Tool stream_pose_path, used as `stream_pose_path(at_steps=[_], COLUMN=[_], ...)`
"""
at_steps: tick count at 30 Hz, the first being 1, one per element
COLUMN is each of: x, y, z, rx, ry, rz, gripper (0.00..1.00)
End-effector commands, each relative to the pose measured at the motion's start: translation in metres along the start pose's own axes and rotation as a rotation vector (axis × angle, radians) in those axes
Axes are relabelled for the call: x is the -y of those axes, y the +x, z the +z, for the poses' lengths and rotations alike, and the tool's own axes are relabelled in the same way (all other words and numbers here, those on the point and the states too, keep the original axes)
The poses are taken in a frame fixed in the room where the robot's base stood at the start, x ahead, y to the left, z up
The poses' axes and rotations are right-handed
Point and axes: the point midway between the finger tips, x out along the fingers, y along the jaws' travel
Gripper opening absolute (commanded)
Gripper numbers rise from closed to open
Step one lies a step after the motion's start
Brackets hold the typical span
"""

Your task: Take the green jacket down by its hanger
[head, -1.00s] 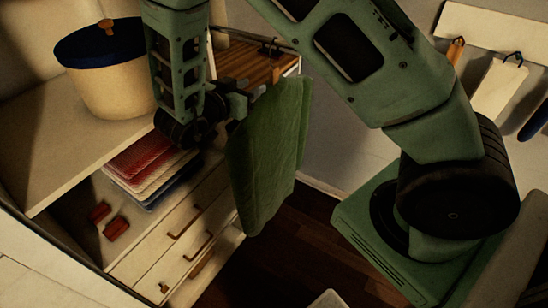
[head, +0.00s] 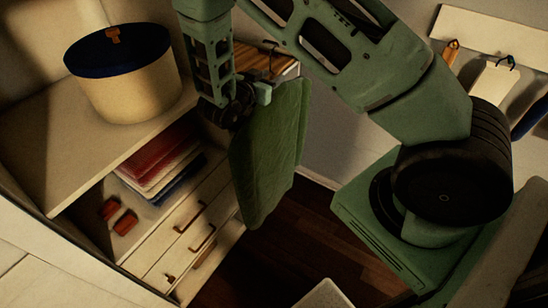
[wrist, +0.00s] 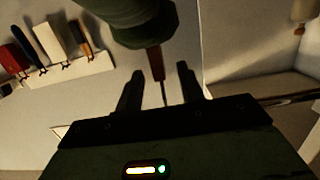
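The green jacket (head: 268,155) hangs in the head view beside the drawer unit, with a dark hanger hook (head: 271,47) above it. My gripper (head: 262,92) is at the jacket's upper part, and my wrist partly hides its left top corner. In the wrist view, which looks upside down, the jacket (wrist: 130,22) is at the top. The brown hanger (wrist: 157,62) is seen nearly end-on, and its thin hook (wrist: 164,93) runs down between my two fingers. My gripper (wrist: 158,82) is open, with a gap on both sides of the hook.
A cream box with a blue lid (head: 118,45) stands on the shelf (head: 60,165) at left. Folded cloths (head: 160,160) and small red items (head: 118,214) lie below, over drawers (head: 195,215). A hook rack (head: 490,30) is on the right wall. Dark floor (head: 290,235) is clear.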

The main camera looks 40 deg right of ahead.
Motion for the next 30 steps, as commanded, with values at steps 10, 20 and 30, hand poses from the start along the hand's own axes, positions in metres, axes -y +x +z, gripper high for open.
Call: stream_pose_path(at_steps=[10, 20, 30], x=[0.000, 0.000, 0.000], y=[0.000, 0.000, -0.003], z=[0.000, -0.002, -0.017], rx=[0.000, -0.003, -0.003], ry=[0.000, 0.002, 0.004], rz=[0.000, 0.000, 0.000], gripper=[0.00, 0.00, 0.00])
